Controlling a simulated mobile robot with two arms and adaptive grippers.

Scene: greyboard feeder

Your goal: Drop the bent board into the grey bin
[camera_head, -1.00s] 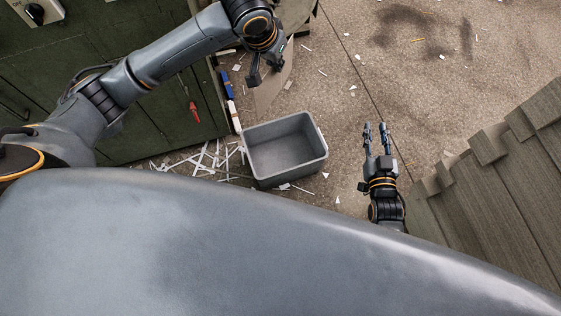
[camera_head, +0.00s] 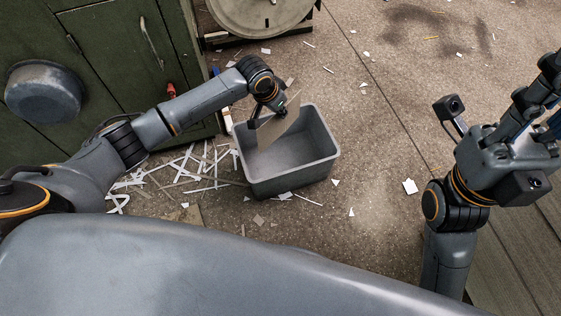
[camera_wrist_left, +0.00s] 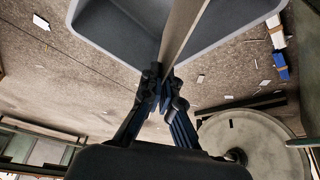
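The bent board (camera_head: 277,126), a thin grey-brown sheet, hangs from my left gripper (camera_head: 268,112) over the left part of the grey bin's opening. In the left wrist view the board (camera_wrist_left: 184,28) shows edge-on as a narrow strip between the fingertips (camera_wrist_left: 163,88), which are shut on it. The grey bin (camera_head: 297,178) stands upright on the floor; its inside looks empty where I can see. Its rim and wall (camera_wrist_left: 112,42) show behind the board in the wrist view. My right gripper (camera_head: 543,98) is raised at the right, partly cut off by the frame edge, its fingertips unclear.
Green cabinets (camera_head: 110,45) stand at the left, with a round grey basin (camera_head: 43,91) in front. White paper strips (camera_head: 180,170) litter the floor left of the bin. A round disc (camera_head: 260,12) stands at the back. The floor right of the bin is mostly clear.

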